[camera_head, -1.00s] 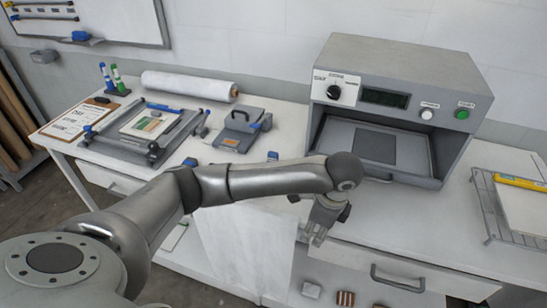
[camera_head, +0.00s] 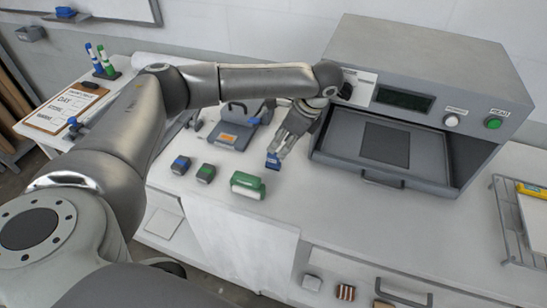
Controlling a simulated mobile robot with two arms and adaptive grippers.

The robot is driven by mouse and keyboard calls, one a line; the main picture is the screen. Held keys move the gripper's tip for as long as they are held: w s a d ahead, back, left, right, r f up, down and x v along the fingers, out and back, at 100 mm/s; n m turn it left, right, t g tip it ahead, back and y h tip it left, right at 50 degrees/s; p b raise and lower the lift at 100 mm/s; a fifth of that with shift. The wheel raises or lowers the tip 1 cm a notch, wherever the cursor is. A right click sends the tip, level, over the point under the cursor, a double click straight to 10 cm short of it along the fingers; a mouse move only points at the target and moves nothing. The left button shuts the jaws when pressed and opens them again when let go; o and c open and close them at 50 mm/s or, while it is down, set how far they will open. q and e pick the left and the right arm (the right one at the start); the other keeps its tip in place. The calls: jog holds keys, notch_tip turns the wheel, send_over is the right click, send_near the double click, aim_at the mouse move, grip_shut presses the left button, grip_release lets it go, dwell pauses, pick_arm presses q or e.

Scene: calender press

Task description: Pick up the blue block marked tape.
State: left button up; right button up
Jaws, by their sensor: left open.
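A small blue block (camera_head: 273,161) with a pale mark stands on the white bench top, left of the grey press; the writing on it is too small to read. My left gripper (camera_head: 281,145) comes down over this block from above and right. Its fingers are open and close to the block's top; I cannot tell whether they touch it or straddle it. The fingers hide part of the block. My right gripper is out of view.
A green block (camera_head: 248,185) and two small dark blocks, one blue-topped (camera_head: 180,165) and one further right (camera_head: 205,173), stand left of the blue block. A grey device (camera_head: 230,134) is behind them. The press (camera_head: 420,110) rises to the right.

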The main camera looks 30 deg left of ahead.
aim_at(273, 160)
pick_arm(q)
jog(key=shift+a+f, duration=0.25)
jog(key=shift+f, duration=0.25)
jog(key=shift+a+f, duration=0.15)
jog(key=shift+f, duration=0.1)
jog(key=x, duration=0.1)
jog(key=p+x, duration=0.2)
jog(key=x, duration=0.1)
jog(key=shift+s+f, duration=0.1)
jog(key=shift+s, duration=0.25)
jog(key=shift+a+f, duration=0.1)
jog(key=shift+f, duration=0.35)
jog(key=shift+c, duration=0.2)
jog(key=c, duration=0.5)
grip_shut()
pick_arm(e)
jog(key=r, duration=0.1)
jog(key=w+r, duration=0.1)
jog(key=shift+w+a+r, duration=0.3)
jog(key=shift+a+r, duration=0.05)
